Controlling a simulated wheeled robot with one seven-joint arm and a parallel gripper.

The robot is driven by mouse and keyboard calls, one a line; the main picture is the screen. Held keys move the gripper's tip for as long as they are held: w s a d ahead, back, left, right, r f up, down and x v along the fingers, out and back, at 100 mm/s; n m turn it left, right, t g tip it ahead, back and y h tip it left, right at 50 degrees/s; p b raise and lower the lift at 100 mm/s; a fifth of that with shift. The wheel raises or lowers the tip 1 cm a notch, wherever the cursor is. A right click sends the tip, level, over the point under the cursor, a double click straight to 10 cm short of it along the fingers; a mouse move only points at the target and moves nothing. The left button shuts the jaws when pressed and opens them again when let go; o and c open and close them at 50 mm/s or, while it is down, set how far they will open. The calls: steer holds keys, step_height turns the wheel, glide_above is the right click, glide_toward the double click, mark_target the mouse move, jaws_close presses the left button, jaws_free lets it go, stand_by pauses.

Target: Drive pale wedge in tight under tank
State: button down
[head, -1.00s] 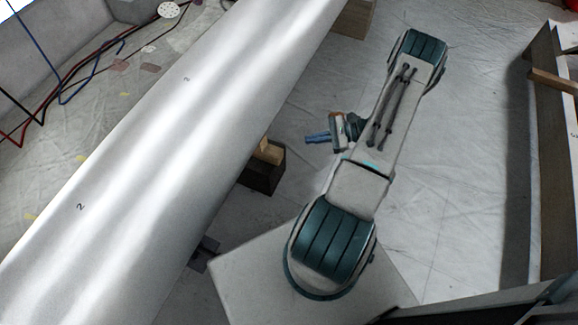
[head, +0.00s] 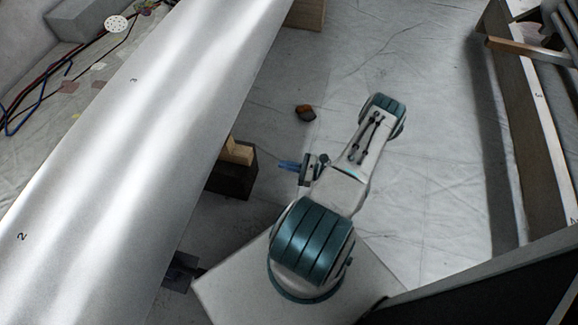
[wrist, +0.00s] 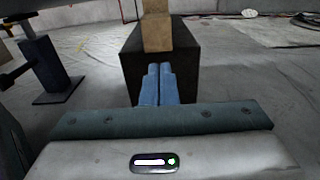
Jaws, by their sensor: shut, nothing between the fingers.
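The tank (head: 120,150) is a long pale cylinder running diagonally across the left of the head view. The pale wedge (head: 238,152) is a light wooden piece on top of a dark block (head: 236,183) at the tank's right edge. Its far end is hidden by the tank, so I cannot tell whether it touches. My gripper (head: 281,164) is shut and empty, its blue fingers to the right of the block and pointing at it. In the wrist view the shut fingers (wrist: 158,72) are in front of the dark block (wrist: 188,62), below the pale wedge (wrist: 157,32).
Another wooden block (head: 306,14) stands farther along the tank. A long wooden-edged frame (head: 520,120) bounds the right side. The floor between is mostly clear.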

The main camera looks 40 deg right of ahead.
mark_target(252, 158)
steer(key=b+x, duration=0.2)
steer(key=x, duration=0.7)
steer(key=shift+a, duration=0.1)
steer(key=shift+w+a, duration=0.2)
steer(key=shift+w, duration=0.1)
steer(key=shift+x, duration=2.35)
steer(key=shift+r, duration=0.1)
steer(key=shift+s+d+b, duration=0.25)
steer(key=shift+s+b, duration=0.05)
steer(key=p+v, duration=0.2)
steer(key=v, duration=1.1)
steer(key=shift+s+d, duration=0.2)
steer(key=shift+s, duration=0.15)
